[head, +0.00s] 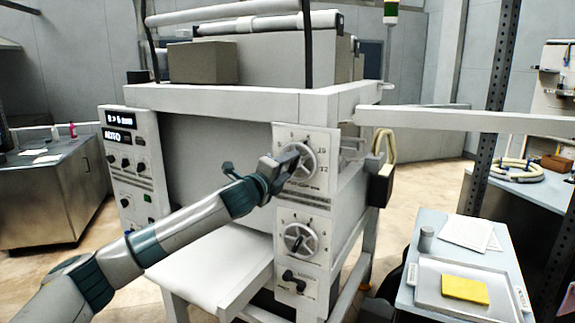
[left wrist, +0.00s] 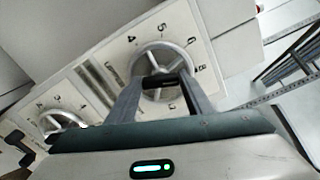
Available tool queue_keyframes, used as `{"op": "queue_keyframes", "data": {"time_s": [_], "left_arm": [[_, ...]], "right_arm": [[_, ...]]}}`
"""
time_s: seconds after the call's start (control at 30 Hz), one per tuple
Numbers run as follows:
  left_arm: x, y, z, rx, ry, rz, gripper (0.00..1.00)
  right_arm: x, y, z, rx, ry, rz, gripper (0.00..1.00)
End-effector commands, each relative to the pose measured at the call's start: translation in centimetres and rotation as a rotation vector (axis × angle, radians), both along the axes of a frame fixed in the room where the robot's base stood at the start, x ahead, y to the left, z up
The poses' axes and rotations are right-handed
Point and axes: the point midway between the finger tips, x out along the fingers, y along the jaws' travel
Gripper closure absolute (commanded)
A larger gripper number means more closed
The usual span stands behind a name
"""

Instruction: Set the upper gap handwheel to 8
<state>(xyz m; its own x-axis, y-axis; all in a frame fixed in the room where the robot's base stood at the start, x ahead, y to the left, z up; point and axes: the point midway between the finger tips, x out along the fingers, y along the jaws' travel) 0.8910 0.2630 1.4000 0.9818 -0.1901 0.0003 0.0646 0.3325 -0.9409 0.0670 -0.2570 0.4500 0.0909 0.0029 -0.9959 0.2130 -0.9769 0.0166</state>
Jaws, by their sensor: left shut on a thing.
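The upper gap handwheel (head: 308,161) is a light grey spoked wheel on a white numbered dial plate on the front of the machine. It also shows in the left wrist view (left wrist: 161,49), where the digits 4, 5 and 6 stand around its rim. My left gripper (head: 292,162) is at this wheel, its fingers shut on the wheel's middle part. In the left wrist view a dark bar lies between the two fingers (left wrist: 163,84). The fingers hide part of the wheel, and the exact setting cannot be read. My right gripper is not in view.
A similar lower handwheel (head: 300,239) sits below, above a small dark knob (head: 293,280). A control panel (head: 130,170) with displays and knobs is at left. A side table (head: 407,296) holds a tray with a yellow block. A white shelf (head: 210,268) juts out below my arm.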

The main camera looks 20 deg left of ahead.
Motion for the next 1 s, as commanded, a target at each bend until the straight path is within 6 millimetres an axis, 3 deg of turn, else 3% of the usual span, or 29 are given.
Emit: {"op": "queue_keyframes", "data": {"time_s": [0.37,0.4,0.47,1.0], "left_arm": [[0.0,-0.02,-0.2,0.004,0.001,0.0,0.76],[-0.01,-0.03,-0.19,0.004,0.001,0.0,0.44],[0.0,-0.02,-0.18,0.004,0.001,0.0,0.34],[-0.94,0.26,-0.19,0.003,-0.001,0.0,0.34]], "right_arm": [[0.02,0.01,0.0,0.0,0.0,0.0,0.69],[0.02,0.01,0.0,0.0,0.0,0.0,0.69],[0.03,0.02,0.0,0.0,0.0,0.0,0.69],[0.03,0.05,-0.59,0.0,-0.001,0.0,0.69]]}}
